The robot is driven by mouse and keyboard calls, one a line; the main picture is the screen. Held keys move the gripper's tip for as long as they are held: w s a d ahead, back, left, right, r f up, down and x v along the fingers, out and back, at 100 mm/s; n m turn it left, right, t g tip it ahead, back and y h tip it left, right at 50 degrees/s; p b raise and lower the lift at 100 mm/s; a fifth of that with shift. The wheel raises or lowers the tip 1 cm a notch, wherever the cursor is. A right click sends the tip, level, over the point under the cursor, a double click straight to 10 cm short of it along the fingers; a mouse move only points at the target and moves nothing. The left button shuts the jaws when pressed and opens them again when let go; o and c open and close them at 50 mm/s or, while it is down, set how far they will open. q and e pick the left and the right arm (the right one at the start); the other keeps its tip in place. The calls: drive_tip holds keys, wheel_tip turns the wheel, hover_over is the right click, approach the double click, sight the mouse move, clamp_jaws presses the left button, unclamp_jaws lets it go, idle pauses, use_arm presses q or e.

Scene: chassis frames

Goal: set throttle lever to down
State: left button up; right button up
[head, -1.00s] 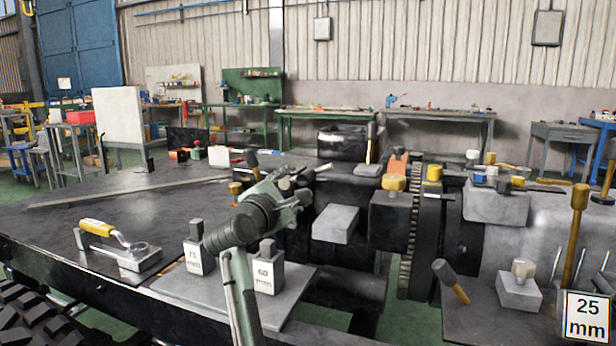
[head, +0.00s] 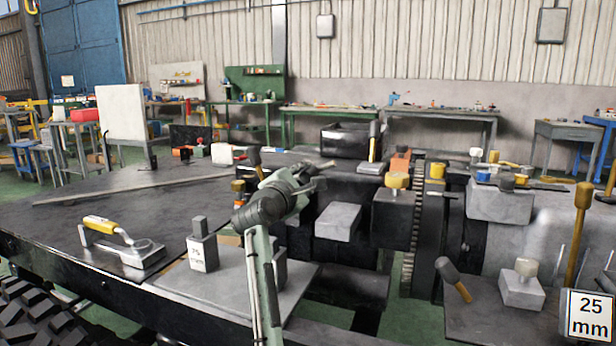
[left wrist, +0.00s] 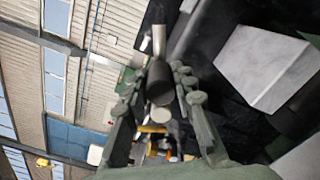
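My left gripper (head: 318,180) is beyond the front plate, left of and above a grey block (head: 338,222). In the left wrist view its fingers (left wrist: 160,100) are apart, with a dark cylindrical knob (left wrist: 160,82) on a pale shaft between them. I cannot tell whether they touch the knob. In the head view the gripper mostly hides what lies between its fingers. Nothing is labelled as the throttle lever. Other dark-knobbed levers stand at the back (head: 373,141) and front right (head: 452,279). My right gripper is not in view.
A block marked 75 (head: 202,246) stands on the front plate (head: 215,290); my arm partly covers a second block (head: 279,262). A yellow-handled tool (head: 110,240) lies at left. A toothed wheel (head: 412,215), a tall orange lever (head: 578,232) and a 25 mm sign (head: 590,315) are at right.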

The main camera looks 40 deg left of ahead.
use_arm(q)
drive_tip(key=shift+c, duration=1.2)
clamp_jaws()
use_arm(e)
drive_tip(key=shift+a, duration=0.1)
